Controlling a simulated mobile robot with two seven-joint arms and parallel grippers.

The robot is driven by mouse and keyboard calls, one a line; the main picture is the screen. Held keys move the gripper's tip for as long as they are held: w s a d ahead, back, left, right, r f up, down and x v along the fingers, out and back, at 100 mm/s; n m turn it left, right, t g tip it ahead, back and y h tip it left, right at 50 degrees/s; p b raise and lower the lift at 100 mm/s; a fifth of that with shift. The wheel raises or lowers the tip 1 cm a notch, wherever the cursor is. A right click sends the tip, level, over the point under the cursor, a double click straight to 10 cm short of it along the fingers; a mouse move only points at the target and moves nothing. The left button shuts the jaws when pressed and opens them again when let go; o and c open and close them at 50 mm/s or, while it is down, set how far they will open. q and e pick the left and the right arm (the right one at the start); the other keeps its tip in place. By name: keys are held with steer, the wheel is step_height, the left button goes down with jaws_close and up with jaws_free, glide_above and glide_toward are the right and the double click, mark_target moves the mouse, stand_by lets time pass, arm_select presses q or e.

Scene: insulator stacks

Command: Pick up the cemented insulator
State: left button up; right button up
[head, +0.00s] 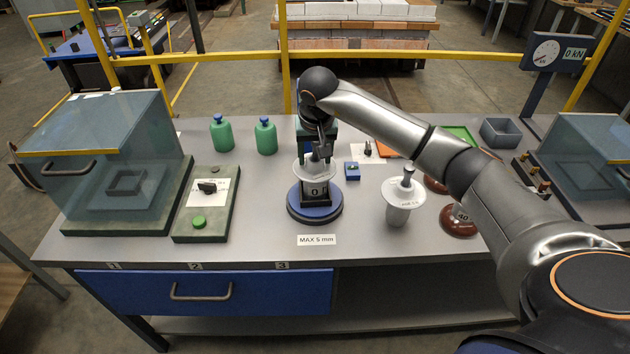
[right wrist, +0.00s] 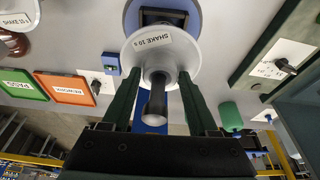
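A white insulator (head: 304,170) with an upright metal pin sits on a dark stand with a round blue base (head: 314,211) marked "0". In the right wrist view, its white disc (right wrist: 135,58) lies behind a label reading "SHAKE 10 s", and its pin (right wrist: 156,100) points toward the camera. My right gripper (head: 318,148) is above this insulator. Its two green fingers (right wrist: 158,92) are apart on either side of the pin, with gaps visible. A second white insulator (head: 405,197) with a pin stands to the right. I cannot tell which one is cemented. My left gripper is not in view.
Two green bottles (head: 222,134) stand at the back left. A control box (head: 206,205) with a green button and a clear-covered box (head: 110,165) are on the left. Brown insulators (head: 460,220) are partly behind my right arm. A small blue block (head: 352,171) is beside the stand.

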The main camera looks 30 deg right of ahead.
jaws_close()
stand_by(0.5)
steer(key=shift+w+r, duration=0.1)
steer(key=shift+r, duration=0.05)
